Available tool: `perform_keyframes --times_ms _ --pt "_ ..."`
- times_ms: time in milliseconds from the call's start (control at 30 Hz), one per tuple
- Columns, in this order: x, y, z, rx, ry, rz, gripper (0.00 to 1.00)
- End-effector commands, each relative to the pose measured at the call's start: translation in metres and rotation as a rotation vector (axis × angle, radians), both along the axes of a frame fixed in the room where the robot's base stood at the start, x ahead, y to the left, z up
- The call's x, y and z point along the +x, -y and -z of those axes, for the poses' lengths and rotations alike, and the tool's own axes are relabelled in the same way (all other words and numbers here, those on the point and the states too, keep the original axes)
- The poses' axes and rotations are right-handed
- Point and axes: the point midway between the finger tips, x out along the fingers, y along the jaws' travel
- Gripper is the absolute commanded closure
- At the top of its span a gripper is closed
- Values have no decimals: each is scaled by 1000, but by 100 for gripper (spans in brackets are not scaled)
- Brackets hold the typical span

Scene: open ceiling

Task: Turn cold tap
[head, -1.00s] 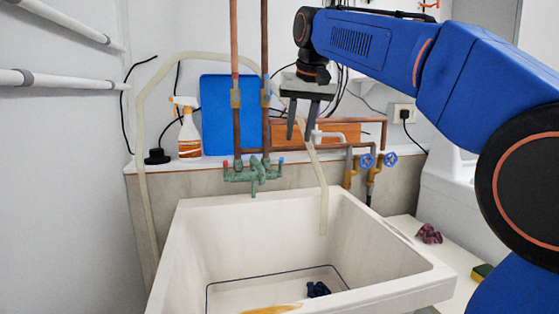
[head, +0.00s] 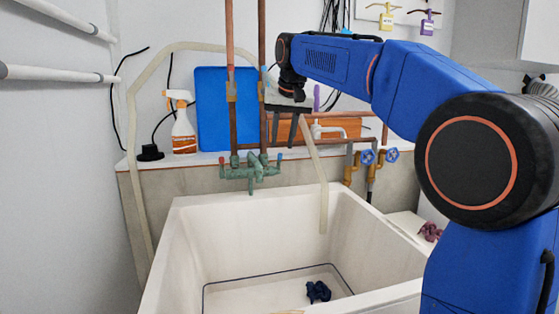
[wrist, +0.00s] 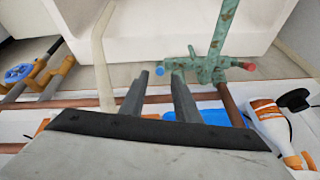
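The green, weathered mixer tap (head: 252,174) is on the wall above the sink, with a red tip (head: 222,160) on its left and a blue tip, the cold side (head: 280,157), on its right. My gripper (head: 284,143) points down just above the blue tip, its two fingers apart and empty. In the wrist view, the green tap (wrist: 212,66) is beyond the fingers. The blue tip (wrist: 160,71) shows in the gap between the fingertips (wrist: 160,77). I cannot tell whether either finger touches it.
Copper pipes (head: 263,60) rise close behind my gripper. A blue board (head: 212,110) and a spray bottle (head: 183,125) stand left on the ledge. The white sink (head: 250,225) is below, with a dark crumpled item inside.

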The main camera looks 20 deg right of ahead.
Motion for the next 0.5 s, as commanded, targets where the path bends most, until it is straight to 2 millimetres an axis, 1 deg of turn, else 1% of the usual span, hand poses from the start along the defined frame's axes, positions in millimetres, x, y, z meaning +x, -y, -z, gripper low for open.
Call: perform_keyframes --times_ms 33,233,400,500 --pt "3 0 9 0 -3 0 71" --pt "17 -1 41 0 -3 0 71" --pt "25 -1 61 0 -1 0 71" --pt "29 -2 68 0 0 0 71"
